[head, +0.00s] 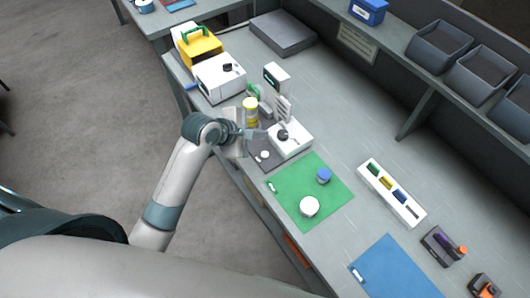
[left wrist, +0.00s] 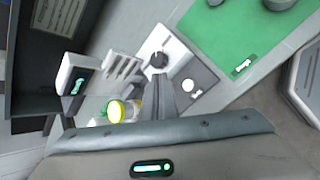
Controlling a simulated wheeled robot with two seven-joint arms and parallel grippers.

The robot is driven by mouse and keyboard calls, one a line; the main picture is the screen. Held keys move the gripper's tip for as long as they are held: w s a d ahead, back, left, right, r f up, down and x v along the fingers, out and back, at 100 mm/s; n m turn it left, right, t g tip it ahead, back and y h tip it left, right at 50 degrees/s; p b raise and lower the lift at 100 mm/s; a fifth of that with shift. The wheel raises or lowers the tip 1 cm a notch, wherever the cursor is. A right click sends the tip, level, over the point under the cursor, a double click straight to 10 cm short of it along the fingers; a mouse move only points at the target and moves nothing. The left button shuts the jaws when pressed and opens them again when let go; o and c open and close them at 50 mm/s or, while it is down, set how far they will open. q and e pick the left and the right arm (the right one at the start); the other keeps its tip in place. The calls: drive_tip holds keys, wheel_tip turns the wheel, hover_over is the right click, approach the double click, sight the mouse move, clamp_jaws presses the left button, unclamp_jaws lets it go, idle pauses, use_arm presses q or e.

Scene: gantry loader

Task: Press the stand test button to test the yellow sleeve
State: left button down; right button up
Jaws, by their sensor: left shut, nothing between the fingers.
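The yellow sleeve (head: 250,104) stands upright just behind my left gripper, and its lower part is partly hidden. It also shows in the left wrist view (left wrist: 116,111), left of the fingers. The test stand (head: 294,141) has a white base with a black knob, a dark plate and an upright display (head: 276,75). A round white button (head: 264,155) sits on the dark plate; it also shows in the left wrist view (left wrist: 188,86). My left gripper (head: 260,134) is shut and empty above the stand's near side, apart from the button. My right gripper is not in view.
A green mat (head: 325,206) with a white round part (head: 309,206) and a blue-topped part (head: 324,176) lies right of the stand. A white instrument box (head: 220,78) stands to the left. A white tray (head: 391,192) holds several coloured pieces. A shelf with grey bins (head: 440,44) runs behind.

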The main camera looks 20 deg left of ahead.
sight(262, 156)
use_arm(q)
drive_tip(key=shift+w+r+n, duration=0.25)
drive_tip(key=shift+w+n, duration=0.05)
drive_tip(key=shift+f+b, duration=0.45)
drive_tip(key=shift+f, duration=3.9)
drive_tip(key=shift+f+p, duration=0.4)
drive_tip(key=shift+f, duration=0.45)
drive_tip(key=shift+r, duration=0.8)
drive_tip(key=shift+r, duration=0.1)
drive_tip(key=shift+r, duration=2.45)
